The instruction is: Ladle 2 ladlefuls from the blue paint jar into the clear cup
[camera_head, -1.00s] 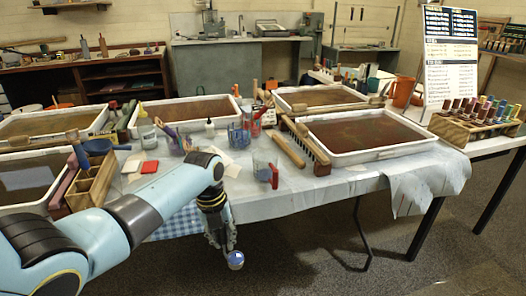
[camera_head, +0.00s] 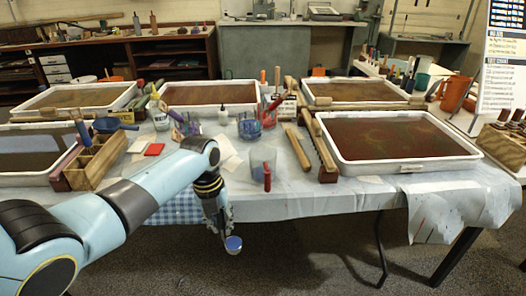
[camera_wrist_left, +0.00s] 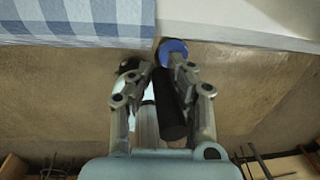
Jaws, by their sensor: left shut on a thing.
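My left gripper (camera_head: 226,229) is shut on a dark handle (camera_wrist_left: 169,105) with a round blue end (camera_wrist_left: 173,50), which looks like a small ladle. In the head view its round end (camera_head: 233,244) shows blue, just below my fingers. The gripper hangs in front of the table's front edge, over the floor. A clear cup (camera_head: 258,155) stands near that edge, behind and right of the gripper, with a red-handled thing at it. A bluish jar (camera_head: 249,126) stands further back; its contents are hard to tell. My right gripper is out of view.
Several marbling trays, one of them (camera_head: 473,156) at the right, cover much of the covered table (camera_head: 330,203). A wooden caddy (camera_head: 95,165) stands left. A brush and a wooden comb (camera_head: 318,145) lie right of the cup. A blue checked cloth (camera_wrist_left: 75,22) hangs at the front.

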